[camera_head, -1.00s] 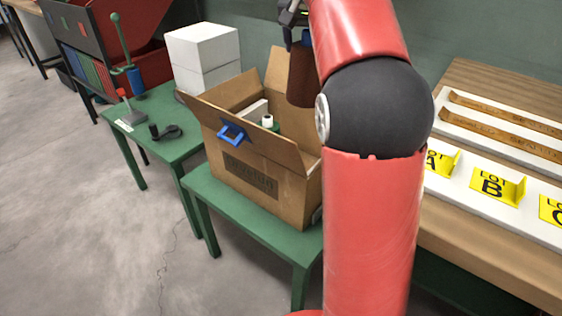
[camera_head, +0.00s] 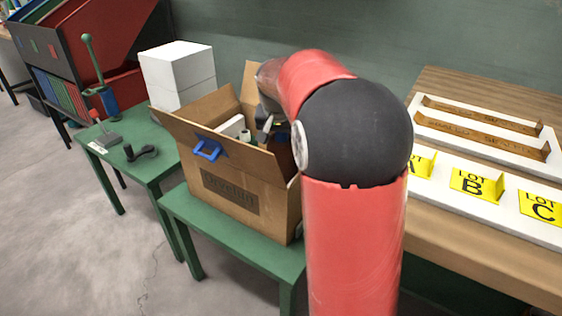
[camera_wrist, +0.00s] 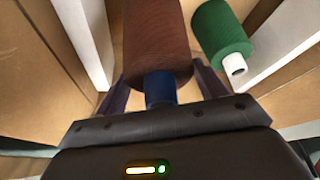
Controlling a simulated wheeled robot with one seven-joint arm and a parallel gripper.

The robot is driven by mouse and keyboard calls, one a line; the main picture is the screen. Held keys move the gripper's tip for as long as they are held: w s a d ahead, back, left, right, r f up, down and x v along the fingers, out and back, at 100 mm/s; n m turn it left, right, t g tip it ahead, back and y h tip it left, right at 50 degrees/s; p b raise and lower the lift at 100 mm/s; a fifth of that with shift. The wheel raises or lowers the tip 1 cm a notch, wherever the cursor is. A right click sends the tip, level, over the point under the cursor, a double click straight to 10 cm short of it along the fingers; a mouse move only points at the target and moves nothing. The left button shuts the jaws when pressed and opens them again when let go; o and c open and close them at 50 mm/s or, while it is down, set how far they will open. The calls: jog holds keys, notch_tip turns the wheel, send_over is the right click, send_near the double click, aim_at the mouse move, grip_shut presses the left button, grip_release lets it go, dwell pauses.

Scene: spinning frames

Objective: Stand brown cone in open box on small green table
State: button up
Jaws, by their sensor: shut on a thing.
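The brown cone (camera_wrist: 158,40) with a blue core end is in the wrist view, between the fingers of my gripper (camera_wrist: 160,88), which is shut on it near the blue end. In the head view, my gripper (camera_head: 266,124) reaches down into the open cardboard box (camera_head: 236,192), and the cone is hidden there. The box stands on the small green table (camera_head: 232,232) with its flaps spread. A green cone (camera_wrist: 220,35) with a white core end lies close beside the brown cone in the wrist view. Whether the brown cone touches the box floor cannot be told.
White pieces (camera_wrist: 83,38) flank the cones inside the box. Another green table (camera_head: 122,148) with a black crank (camera_head: 140,153) stands to the left. A wooden bench (camera_head: 470,235) with yellow lot signs (camera_head: 478,186) is to the right.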

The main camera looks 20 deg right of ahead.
aim_at(282, 159)
jog(key=shift+f, duration=3.45)
jog(key=o, duration=1.8)
jog(key=shift+f, duration=0.15)
jog(key=v, duration=1.2)
